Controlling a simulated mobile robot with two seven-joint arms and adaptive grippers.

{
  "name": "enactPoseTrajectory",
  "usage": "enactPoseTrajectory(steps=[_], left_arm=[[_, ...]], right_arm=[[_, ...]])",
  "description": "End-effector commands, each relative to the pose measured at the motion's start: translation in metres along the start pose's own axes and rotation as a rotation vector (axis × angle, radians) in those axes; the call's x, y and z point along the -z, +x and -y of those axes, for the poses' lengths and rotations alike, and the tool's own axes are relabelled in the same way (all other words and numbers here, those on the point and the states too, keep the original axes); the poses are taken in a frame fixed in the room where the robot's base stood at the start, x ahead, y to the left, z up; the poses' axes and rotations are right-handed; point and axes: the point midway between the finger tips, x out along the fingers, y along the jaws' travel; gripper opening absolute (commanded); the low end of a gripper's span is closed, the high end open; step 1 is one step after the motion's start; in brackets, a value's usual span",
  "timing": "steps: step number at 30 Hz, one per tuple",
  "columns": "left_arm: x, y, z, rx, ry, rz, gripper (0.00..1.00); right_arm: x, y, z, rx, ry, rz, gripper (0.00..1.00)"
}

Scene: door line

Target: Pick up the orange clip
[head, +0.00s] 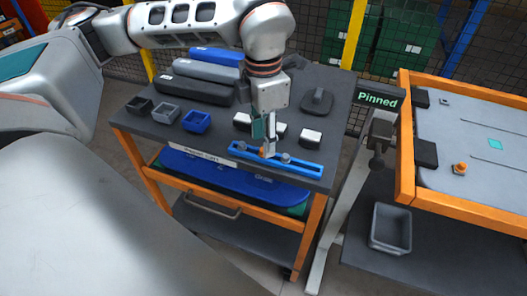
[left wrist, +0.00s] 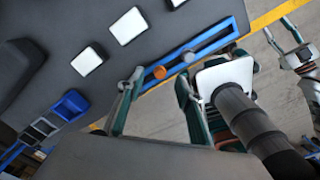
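The orange clip (head: 263,153) sits in the blue rail (head: 302,165) along the front edge of the cart top. It shows as a round orange top in the left wrist view (left wrist: 160,72), between two grey pieces (left wrist: 188,56). My left gripper (head: 266,146) points down over the rail at the clip. In the left wrist view its fingers (left wrist: 158,82) are apart, with the clip showing between and just past the tips. I cannot tell if they touch it. My right gripper (left wrist: 277,26) shows small at the upper right of the left wrist view, fingers apart and empty.
Several white-topped blocks (head: 311,136) stand behind the rail. A blue bin (head: 197,121) and two darker bins stand to the left. An orange-framed board (head: 405,150) with another orange piece (head: 460,168) is at the right. A grey tray (head: 390,229) sits below it.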

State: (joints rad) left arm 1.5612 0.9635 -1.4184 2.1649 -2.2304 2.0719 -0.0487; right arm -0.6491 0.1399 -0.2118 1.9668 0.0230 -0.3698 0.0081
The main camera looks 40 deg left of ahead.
Motion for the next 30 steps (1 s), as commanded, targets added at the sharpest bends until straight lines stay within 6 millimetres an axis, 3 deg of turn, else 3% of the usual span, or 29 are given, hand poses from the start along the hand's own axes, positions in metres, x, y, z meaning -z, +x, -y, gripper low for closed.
enactPoseTrajectory(steps=[5, 13, 19, 30], left_arm=[[0.001, 0.021, 0.0, 0.001, 0.0, -0.002, 0.36], [0.0, 0.024, 0.0, 0.001, 0.0, 0.0, 0.36], [0.0, 0.024, 0.0, 0.001, 0.0, 0.0, 0.09], [0.0, 0.024, 0.0, 0.001, 0.0, 0.0, 0.05]], right_arm=[[-0.001, 0.001, 0.0, 0.0, -0.001, 0.001, 0.4], [0.0, 0.001, -0.001, -0.001, -0.002, -0.001, 0.4], [0.001, 0.001, -0.001, -0.002, -0.002, -0.002, 0.4], [0.001, 0.001, -0.001, -0.002, -0.002, -0.003, 0.4]])
